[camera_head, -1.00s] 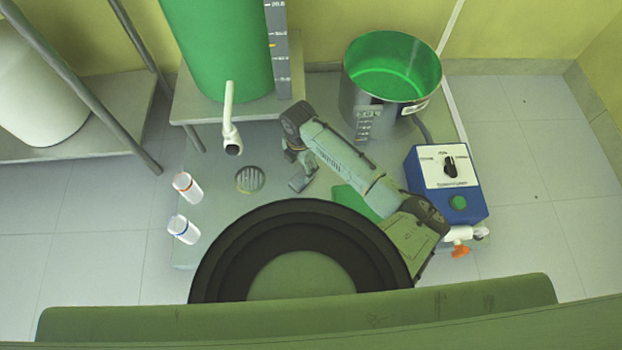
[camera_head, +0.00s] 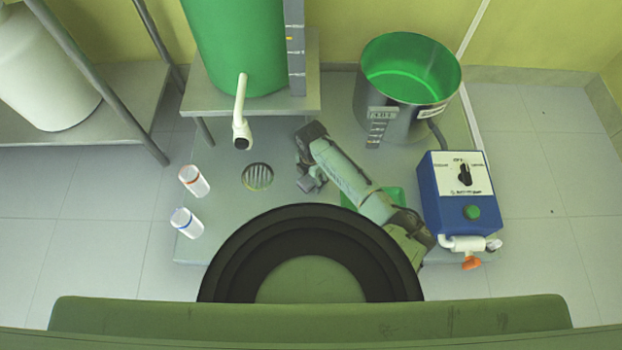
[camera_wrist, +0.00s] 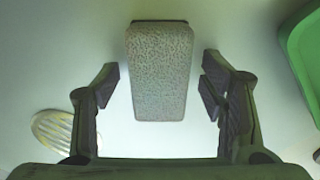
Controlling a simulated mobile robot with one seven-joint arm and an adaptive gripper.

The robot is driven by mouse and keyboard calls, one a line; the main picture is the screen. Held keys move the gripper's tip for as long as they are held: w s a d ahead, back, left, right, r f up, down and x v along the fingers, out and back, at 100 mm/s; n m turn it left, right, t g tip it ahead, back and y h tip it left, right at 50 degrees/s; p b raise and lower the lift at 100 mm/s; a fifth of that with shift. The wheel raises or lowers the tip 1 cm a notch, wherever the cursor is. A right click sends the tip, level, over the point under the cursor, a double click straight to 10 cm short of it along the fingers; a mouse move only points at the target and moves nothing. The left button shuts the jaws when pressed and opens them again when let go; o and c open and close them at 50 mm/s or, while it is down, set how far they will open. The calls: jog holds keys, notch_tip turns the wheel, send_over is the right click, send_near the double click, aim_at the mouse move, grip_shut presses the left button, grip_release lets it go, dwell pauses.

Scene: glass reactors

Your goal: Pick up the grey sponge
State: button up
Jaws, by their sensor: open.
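The grey sponge (camera_wrist: 159,75) is a speckled light-grey block in the middle of the wrist view. My gripper (camera_wrist: 160,88) is open, with one finger on each side of the sponge and a gap between each finger and it. I cannot tell how far the fingertips are above the bench. In the head view my gripper (camera_head: 310,178) is low over the bench, right of the round drain, and the sponge is not visible there.
A round drain (camera_head: 257,177) lies left of my gripper, and a green tray (camera_head: 352,196) lies partly under my arm. Two white bottles (camera_head: 194,181) stand at left. A blue control box (camera_head: 455,195) and a steel pot (camera_head: 405,90) are at right. A white spout (camera_head: 241,115) hangs behind.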

jog(key=shift+c, duration=0.6)
jog(key=c, duration=1.2)
notch_tip(320, 180, up, 10)
jog(key=p, duration=0.2)
jog(key=shift+r+p, duration=0.15)
jog(key=shift+p, duration=0.15)
notch_tip(320, 180, up, 8)
jog(key=p, duration=0.7)
send_over(310, 180)
jog(key=w, duration=0.1)
jog(key=r+m+p, duration=0.1)
jog(key=m, duration=0.8)
jog(key=r+m+p, duration=0.1)
jog(key=m, duration=0.8)
jog(key=s+r+m+p, duration=0.1)
jog(key=m, duration=0.8)
